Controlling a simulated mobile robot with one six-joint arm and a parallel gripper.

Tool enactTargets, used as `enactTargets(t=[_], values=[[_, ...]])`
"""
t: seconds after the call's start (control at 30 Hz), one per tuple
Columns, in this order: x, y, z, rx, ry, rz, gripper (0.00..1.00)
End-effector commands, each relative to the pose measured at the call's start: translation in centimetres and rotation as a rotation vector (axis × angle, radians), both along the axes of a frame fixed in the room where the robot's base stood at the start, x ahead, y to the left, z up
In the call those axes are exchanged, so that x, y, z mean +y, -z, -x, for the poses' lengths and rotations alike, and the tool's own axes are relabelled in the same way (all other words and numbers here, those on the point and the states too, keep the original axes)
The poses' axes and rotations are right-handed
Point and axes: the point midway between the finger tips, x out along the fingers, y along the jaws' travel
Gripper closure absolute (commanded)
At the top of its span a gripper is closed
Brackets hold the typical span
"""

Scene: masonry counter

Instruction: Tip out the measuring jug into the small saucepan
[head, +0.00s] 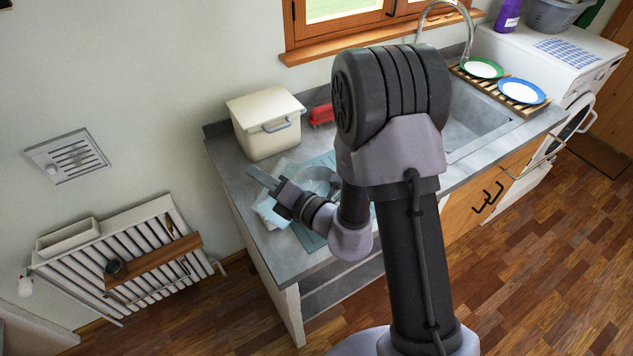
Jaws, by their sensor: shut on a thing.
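My gripper (266,180) is over the left part of the counter, low above a pale blue cloth or mat, with its jaws pointing left. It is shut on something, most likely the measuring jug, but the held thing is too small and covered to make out. A pale grey, rounded vessel (318,176) shows just behind my wrist, partly hidden by my arm. I cannot tell for sure whether it is the small saucepan. No contents can be seen in any vessel.
A cream lidded bin (265,125) stands at the counter's back left, with a red object (321,115) beside it. The sink (470,122) and a rack with two plates (520,91) are to the right. A wall rack (130,255) hangs at left.

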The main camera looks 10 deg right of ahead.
Motion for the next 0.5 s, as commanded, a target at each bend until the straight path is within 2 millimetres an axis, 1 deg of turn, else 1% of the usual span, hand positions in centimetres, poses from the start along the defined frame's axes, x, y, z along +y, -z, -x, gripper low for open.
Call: enactTargets(t=[0.5], values=[[-0.24,-0.40,-0.20,0.015,0.001,-0.019,1.00]])
